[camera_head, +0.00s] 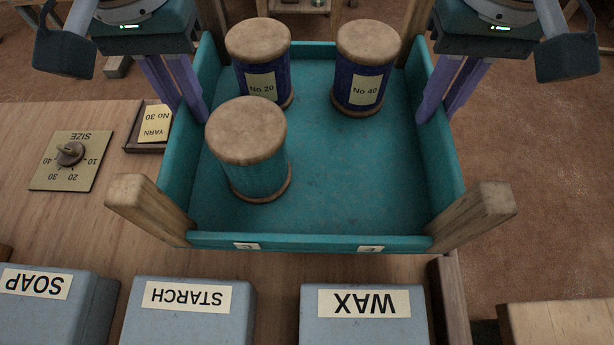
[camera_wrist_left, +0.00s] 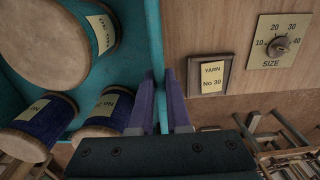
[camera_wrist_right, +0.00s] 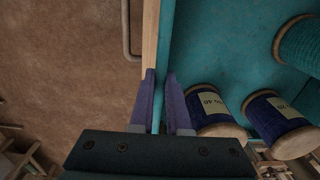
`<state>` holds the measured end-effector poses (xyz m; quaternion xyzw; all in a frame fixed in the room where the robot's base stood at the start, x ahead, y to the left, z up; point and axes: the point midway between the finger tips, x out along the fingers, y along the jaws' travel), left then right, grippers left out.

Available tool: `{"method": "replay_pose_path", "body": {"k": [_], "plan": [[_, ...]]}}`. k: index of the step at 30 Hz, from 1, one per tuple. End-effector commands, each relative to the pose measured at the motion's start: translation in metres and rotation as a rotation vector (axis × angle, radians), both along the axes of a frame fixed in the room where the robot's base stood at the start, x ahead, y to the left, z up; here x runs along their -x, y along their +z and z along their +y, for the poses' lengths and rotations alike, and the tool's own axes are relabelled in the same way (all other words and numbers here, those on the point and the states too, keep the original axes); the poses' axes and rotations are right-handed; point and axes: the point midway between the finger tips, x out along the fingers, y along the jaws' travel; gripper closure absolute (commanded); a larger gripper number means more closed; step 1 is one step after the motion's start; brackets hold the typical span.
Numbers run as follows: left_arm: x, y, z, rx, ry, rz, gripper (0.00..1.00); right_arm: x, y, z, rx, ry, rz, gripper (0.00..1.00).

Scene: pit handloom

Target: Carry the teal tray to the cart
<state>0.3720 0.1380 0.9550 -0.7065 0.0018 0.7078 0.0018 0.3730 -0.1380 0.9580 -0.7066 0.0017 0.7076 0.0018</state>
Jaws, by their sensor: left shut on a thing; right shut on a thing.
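The teal tray (camera_head: 330,190) has wooden corner posts and holds three spools. The No 20 spool (camera_head: 262,80) and the No 40 spool (camera_head: 360,85) are dark blue and stand at its far side. A teal spool (camera_head: 250,172) stands nearer, at the left. My left gripper (camera_head: 190,112) is shut on the tray's left wall, also seen in the left wrist view (camera_wrist_left: 160,85). My right gripper (camera_head: 435,108) is shut on the right wall, also seen in the right wrist view (camera_wrist_right: 160,85). The tray looks about level; I cannot tell its height above the bench. No cart is clearly identifiable.
The wooden bench (camera_head: 95,120) lies left of and below the tray. It bears a SIZE dial (camera_head: 70,153), a YARN No 30 holder (camera_head: 153,125), and grey SOAP (camera_head: 45,305), STARCH (camera_head: 190,312) and WAX (camera_head: 362,315) boxes along the near side. Brown floor (camera_head: 540,180) is open at right.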

Motion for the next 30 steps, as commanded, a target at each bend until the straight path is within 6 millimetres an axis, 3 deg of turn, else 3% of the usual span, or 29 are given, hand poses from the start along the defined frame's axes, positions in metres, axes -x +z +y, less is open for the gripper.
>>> {"method": "replay_pose_path", "body": {"k": [1, 17, 30], "plan": [[-0.001, -0.007, 0.0, 0.0, 0.0, -0.003, 1.0, -0.001, -0.008, 0.0, -0.001, 0.0, -0.002, 1.0], [-0.001, -0.009, 0.0, 0.0, 0.0, -0.003, 1.0, -0.001, -0.009, 0.0, 0.0, 0.0, -0.002, 1.0], [-0.001, -0.035, 0.0, 0.0, 0.0, -0.003, 1.0, -0.001, -0.035, 0.0, 0.0, 0.0, -0.002, 1.0]]}}
